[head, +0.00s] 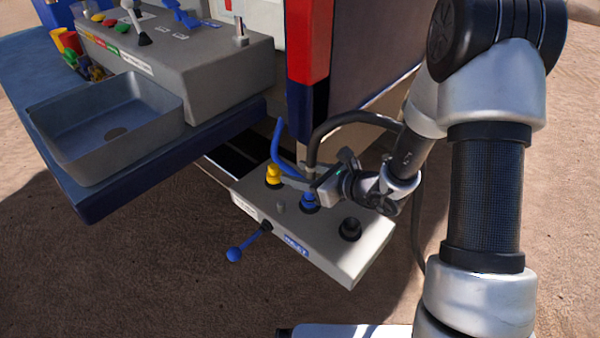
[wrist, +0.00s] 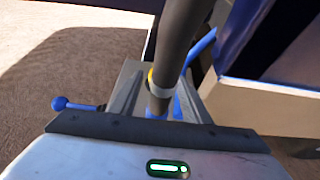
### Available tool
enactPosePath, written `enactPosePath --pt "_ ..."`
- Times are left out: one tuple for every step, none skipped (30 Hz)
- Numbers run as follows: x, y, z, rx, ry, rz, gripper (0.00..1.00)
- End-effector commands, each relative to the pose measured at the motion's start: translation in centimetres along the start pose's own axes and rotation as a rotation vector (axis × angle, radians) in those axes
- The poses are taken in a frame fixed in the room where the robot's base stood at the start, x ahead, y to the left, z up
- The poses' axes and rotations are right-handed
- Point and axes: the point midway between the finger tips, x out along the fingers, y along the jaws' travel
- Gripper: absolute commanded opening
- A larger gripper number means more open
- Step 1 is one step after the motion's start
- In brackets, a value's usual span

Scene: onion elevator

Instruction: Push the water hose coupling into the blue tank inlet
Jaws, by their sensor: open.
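The blue tank inlet (head: 310,205) is on top of the grey panel box, between a yellow fitting and a black one. The dark water hose (head: 345,120) arches down to it, and its coupling end (head: 311,171) stands upright directly above the blue piece. Whether it is fully seated cannot be told.
The yellow fitting (head: 273,174) and black fitting (head: 349,229) flank the inlet. A blue-knobbed lever (head: 234,254) sticks out at the front. A sink (head: 105,115) on a blue counter is left; a red and blue post (head: 307,60) rises behind.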

Motion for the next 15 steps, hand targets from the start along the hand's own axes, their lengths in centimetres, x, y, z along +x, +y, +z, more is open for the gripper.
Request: enactPosePath --pt "0.0 0.0 -0.1 0.001 0.001 0.000 0.43" --pt "-0.1 0.0 -0.1 0.001 0.001 0.000 0.43" --pt "-0.2 0.0 0.0 0.001 0.001 0.000 0.43" --pt "-0.4 0.0 0.0 0.001 0.001 -0.001 0.43" --pt "-0.7 -0.1 0.0 0.001 0.001 -0.001 0.43" --pt "-1.2 -0.1 0.1 0.002 0.001 -0.002 0.43" --pt "-1.6 -0.1 0.1 0.002 0.002 -0.004 0.43" --pt "-2.1 -0.1 0.1 0.003 0.002 -0.004 0.43" --pt "-2.9 -0.1 0.1 0.002 0.002 -0.004 0.43" --pt "-3.6 -0.1 0.2 0.003 0.002 -0.005 0.43" --pt "-4.3 -0.2 0.2 0.002 0.001 -0.005 0.43" --pt "-5.3 -0.2 0.2 0.003 0.001 -0.005 0.43" --pt "-6.1 -0.1 0.2 0.003 0.002 -0.005 0.43" --pt "-6.8 -0.2 0.3 0.003 0.001 -0.006 0.43" --pt "-7.8 -0.2 0.3 0.002 0.001 -0.006 0.43"
